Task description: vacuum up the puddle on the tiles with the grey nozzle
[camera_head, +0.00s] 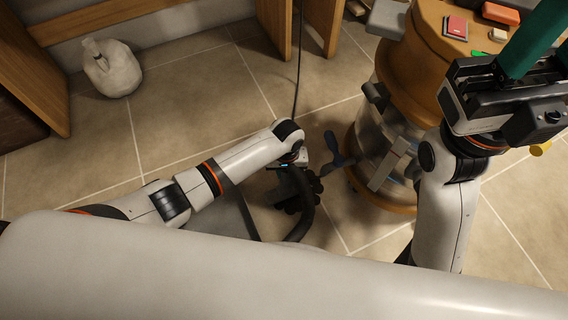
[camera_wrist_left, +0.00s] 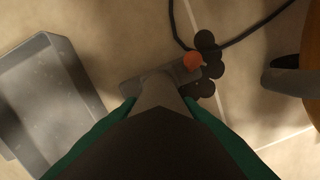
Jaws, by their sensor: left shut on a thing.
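My left gripper (camera_wrist_left: 157,120) is low over the tiles, its green fingers either side of a dark body that widens toward the camera. The grey nozzle (camera_wrist_left: 150,88) shows just beyond the fingertips, close to the floor. Dark rounded blobs (camera_wrist_left: 207,52), which look like the puddle, lie beside the nozzle's right end, with an orange disc (camera_wrist_left: 193,61) near them. In the head view the left gripper (camera_head: 292,168) is mostly hidden by its wrist and a black hose (camera_head: 304,205). My right gripper (camera_head: 540,50) is raised at the right, green fingers apart and partly cut off.
A grey tray (camera_wrist_left: 62,122) lies left of the nozzle. A pale sack (camera_head: 112,68) sits far left. A thin cable (camera_wrist_left: 238,40) crosses the tiles.

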